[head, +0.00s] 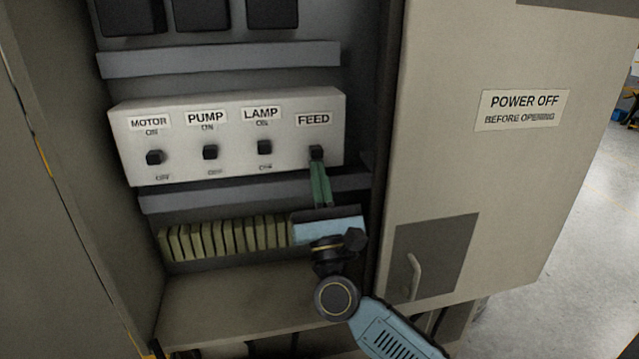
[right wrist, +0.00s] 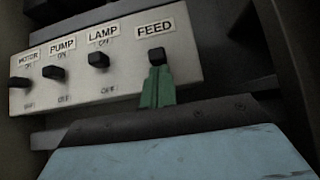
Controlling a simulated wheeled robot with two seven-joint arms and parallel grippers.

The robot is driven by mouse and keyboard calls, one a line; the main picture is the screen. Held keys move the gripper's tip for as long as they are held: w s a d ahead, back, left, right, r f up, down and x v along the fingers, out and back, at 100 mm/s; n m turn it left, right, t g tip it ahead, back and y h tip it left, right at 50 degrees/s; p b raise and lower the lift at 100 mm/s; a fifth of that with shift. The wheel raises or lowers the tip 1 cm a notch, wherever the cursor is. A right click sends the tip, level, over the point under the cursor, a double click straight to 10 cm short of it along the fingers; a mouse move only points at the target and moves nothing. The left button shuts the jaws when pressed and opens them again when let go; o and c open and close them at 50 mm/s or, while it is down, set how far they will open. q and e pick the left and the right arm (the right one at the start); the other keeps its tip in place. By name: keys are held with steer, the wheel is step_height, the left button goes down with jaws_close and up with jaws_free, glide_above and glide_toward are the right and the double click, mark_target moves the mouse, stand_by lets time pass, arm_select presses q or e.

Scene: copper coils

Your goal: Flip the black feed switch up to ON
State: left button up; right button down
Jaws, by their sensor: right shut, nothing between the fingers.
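The black feed switch (head: 316,153) is at the right end of a white switch panel (head: 230,171), under the FEED label. It also shows in the right wrist view (right wrist: 157,56), just above my green fingertips. My right gripper (head: 318,168) is shut and empty, with its fingertips right below the switch, at or very near its underside. I cannot tell if they touch. The fingers hide the marking below the feed switch, and no ON text is readable above it. My left gripper is not in view.
Black motor (head: 155,157), pump (head: 210,152) and lamp (head: 264,147) switches sit in a row left of the feed switch. Grey rails run above and below the panel. A row of terminal blocks (head: 225,238) is lower left. The open cabinet door (head: 440,180) stands right of my gripper.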

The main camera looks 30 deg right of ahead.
step_height(320, 180, up, 2)
steer(key=shift+r+p, duration=0.15)
steer(key=shift+p, duration=0.25)
steer(key=shift+r, duration=0.1)
steer(key=w+f+b+v, duration=0.2)
steer(key=b+v, duration=0.6)
steer(key=v, duration=0.5)
steer(key=shift+d+f, duration=0.3)
